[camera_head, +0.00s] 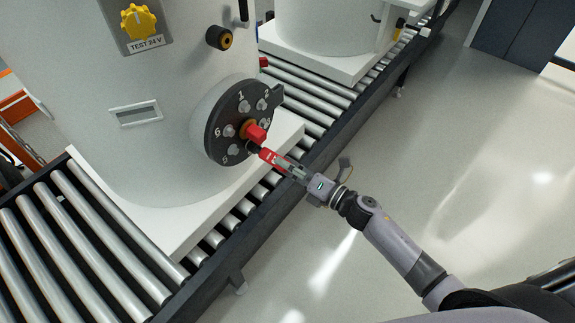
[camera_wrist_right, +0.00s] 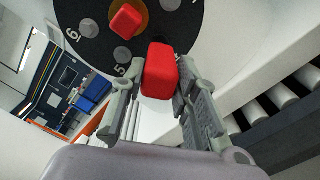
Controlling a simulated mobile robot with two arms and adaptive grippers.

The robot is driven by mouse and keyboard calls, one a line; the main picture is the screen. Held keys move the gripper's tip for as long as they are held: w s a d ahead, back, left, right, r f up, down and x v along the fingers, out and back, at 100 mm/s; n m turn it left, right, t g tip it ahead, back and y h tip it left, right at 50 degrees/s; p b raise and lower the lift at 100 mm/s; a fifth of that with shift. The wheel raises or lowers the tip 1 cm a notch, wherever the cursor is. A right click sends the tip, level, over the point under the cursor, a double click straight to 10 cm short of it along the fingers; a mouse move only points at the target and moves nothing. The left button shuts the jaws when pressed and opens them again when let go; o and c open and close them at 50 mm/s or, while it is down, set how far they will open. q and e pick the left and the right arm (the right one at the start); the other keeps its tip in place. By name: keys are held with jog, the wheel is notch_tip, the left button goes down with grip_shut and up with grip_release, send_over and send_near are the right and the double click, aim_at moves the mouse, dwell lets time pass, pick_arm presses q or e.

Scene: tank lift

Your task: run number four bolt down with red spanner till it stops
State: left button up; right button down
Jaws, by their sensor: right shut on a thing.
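The red spanner (camera_head: 270,157) is held between the fingers of my right gripper (camera_head: 292,170). Its dark far end meets the lower right of the black numbered flange (camera_head: 214,140). In the right wrist view, the red grip of the spanner (camera_wrist_right: 160,72) sits between both fingers (camera_wrist_right: 157,95) and hides the flange behind it. Number four and its bolt are hidden there, so I cannot tell how the spanner sits on it. Bolt five (camera_wrist_right: 122,54) and bolt six (camera_wrist_right: 88,28) show to the left. My left gripper is out of view.
A red knob (camera_head: 254,133) stands out at the flange centre, close above the spanner. The white tank (camera_head: 170,75) rests on a white pallet (camera_head: 176,232) on the roller conveyor (camera_head: 85,235). A yellow knob (camera_head: 139,22) is on the tank. The floor (camera_head: 450,150) at right is clear.

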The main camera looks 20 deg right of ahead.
jog(key=shift+w+a, duration=0.1)
jog(key=m+p, duration=0.1)
jog(key=m, duration=0.1)
jog(key=m+p, duration=0.2)
jog(key=shift+r+m, duration=0.35)
jog(key=shift+m, duration=0.05)
jog(key=shift+f+m+p, duration=0.2)
jog(key=shift+m+p, duration=0.1)
jog(key=shift+m, duration=0.6)
jog(key=shift+f+b, duration=0.2)
jog(key=shift+b, duration=0.1)
jog(key=p+v, duration=0.2)
jog(key=v, duration=1.3)
jog(key=shift+a, duration=0.15)
